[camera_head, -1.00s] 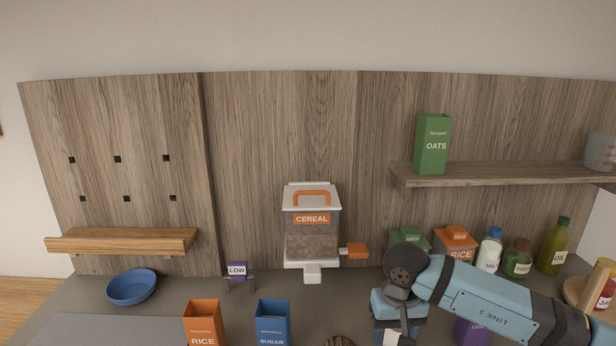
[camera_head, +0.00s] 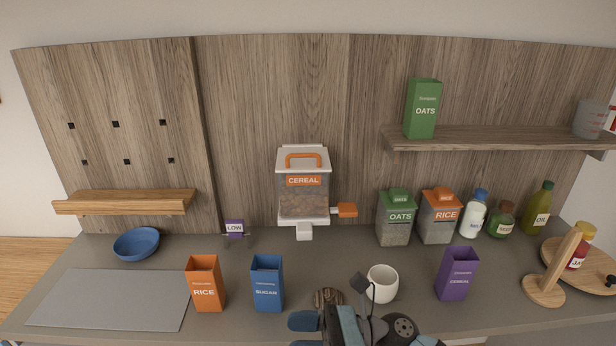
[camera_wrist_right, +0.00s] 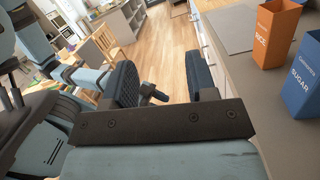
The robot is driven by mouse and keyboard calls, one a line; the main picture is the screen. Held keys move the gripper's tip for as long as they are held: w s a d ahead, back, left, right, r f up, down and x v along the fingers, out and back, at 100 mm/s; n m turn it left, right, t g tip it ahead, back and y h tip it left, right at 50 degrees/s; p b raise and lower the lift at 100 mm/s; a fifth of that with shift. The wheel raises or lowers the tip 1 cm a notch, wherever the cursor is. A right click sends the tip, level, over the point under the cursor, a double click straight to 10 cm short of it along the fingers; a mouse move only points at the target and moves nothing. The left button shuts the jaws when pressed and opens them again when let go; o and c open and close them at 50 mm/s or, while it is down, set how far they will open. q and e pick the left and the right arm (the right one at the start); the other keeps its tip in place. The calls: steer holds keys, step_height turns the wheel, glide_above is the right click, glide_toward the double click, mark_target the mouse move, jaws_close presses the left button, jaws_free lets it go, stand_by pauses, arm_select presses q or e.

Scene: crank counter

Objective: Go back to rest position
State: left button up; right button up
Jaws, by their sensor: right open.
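My right gripper (camera_head: 303,332) is at the front edge of the counter, low in the head view, with its arm partly cut off by the bottom edge. In the right wrist view its two dark pads (camera_wrist_right: 163,86) stand apart with nothing held between them. Beyond them are the wooden floor and the counter's side. Pale blue arm parts of mine show at the left of the wrist view.
Near the right gripper are a white mug (camera_head: 382,283), a blue sugar box (camera_head: 267,284) and an orange rice box (camera_head: 205,284). A purple cereal box (camera_head: 457,274) stands further right. The cereal dispenser (camera_head: 304,190) is on the back panel. The grey mat (camera_head: 110,298) is bare.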

steer(key=w+d+f+m+t+h+p, duration=0.1)
steer(key=d+f+m+t+h, duration=0.3)
steer(key=m+t, duration=0.8)
steer(key=w+d+f+m+t+h+p, duration=0.1)
steer(key=d+m+t+h+p, duration=0.3)
steer(key=m, duration=1.4)
steer(key=s+d+f+m+g+h, duration=0.2)
steer(key=s+d+f+m+h, duration=0.2)
steer(key=s+d+f+m, duration=0.2)
steer(key=s+d+f+m+g+h, duration=0.2)
steer(key=s+d+f+m+h, duration=0.2)
steer(key=f+m, duration=0.6)
steer(key=s+d+m, duration=0.2)
steer(key=s+m, duration=0.1)
steer(key=shift+s+d+f+m, duration=0.15)
steer(key=shift+s+d+m, duration=0.15)
steer(key=shift+s+d, duration=0.1)
